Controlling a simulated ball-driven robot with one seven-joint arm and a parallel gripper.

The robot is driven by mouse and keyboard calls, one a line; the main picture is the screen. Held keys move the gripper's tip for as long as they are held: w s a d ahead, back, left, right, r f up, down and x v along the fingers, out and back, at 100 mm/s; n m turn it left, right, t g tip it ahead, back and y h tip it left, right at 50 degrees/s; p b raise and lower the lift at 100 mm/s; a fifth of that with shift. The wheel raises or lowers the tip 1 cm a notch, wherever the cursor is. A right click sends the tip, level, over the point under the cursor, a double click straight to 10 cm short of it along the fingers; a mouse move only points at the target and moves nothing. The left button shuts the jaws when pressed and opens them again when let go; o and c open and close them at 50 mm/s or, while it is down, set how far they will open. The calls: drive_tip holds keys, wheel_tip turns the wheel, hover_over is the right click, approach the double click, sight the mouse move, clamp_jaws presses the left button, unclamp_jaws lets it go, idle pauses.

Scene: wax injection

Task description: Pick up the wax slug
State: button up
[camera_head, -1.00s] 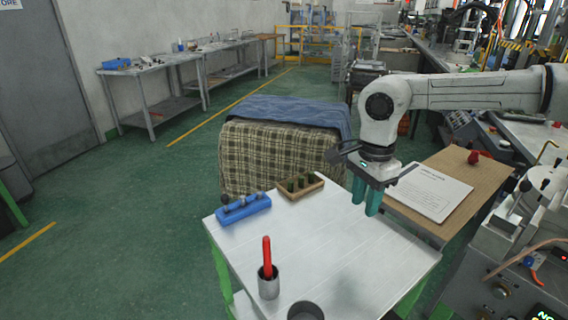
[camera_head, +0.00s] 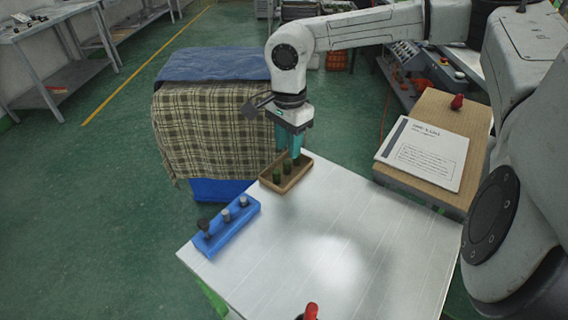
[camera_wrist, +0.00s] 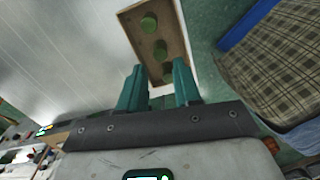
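Several short green cylinders, which look like the wax slugs, stand in a small wooden tray (camera_head: 270,186) at the far corner of the white table. The nearest slug (camera_head: 277,173) and a middle slug (camera_head: 287,167) show in the head view. In the wrist view the tray (camera_wrist: 127,17) holds a far slug (camera_wrist: 148,23), a middle slug (camera_wrist: 160,49) and a near slug (camera_wrist: 168,69) close to the fingertips. My gripper (camera_head: 291,149) hangs over the tray's far end with its teal fingers down. In the wrist view my gripper (camera_wrist: 159,66) is open and empty, its fingers apart.
A blue rack (camera_head: 229,232) with knobbed metal pieces stands left of the tray. A red-handled item (camera_head: 311,311) is at the bottom edge. A printed sheet (camera_head: 424,153) lies on a wooden board to the right. The white table's middle (camera_head: 350,230) is clear.

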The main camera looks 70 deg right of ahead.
sight(287, 172)
drive_tip(key=shift+w+a+f+p, duration=0.1)
drive_tip(key=shift+f+p, duration=0.35)
drive_tip(key=shift+f, duration=2.6)
clamp_jaws()
